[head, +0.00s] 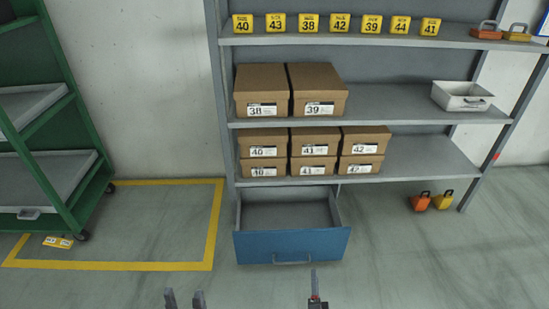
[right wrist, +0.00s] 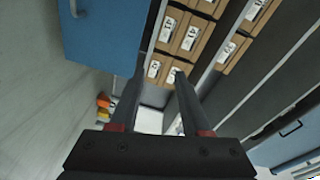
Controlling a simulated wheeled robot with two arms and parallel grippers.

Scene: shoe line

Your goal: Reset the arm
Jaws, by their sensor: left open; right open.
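My left gripper (head: 185,299) shows at the bottom edge of the head view, its two fingertips apart with nothing between them. My right gripper (head: 315,290) is at the bottom edge right of it, seen nearly edge-on, in front of the blue drawer. In the right wrist view my right gripper (right wrist: 160,80) has its fingers apart and empty, with the shelf boxes beyond them. The arms are mostly out of the head view.
An open blue drawer (head: 291,245) juts out under the shelf rack and looks empty. Labelled shoe boxes (head: 318,92) stand on two shelves, with yellow size tags (head: 340,23) above. A green rack (head: 60,120) stands left. Floor at right is mostly clear.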

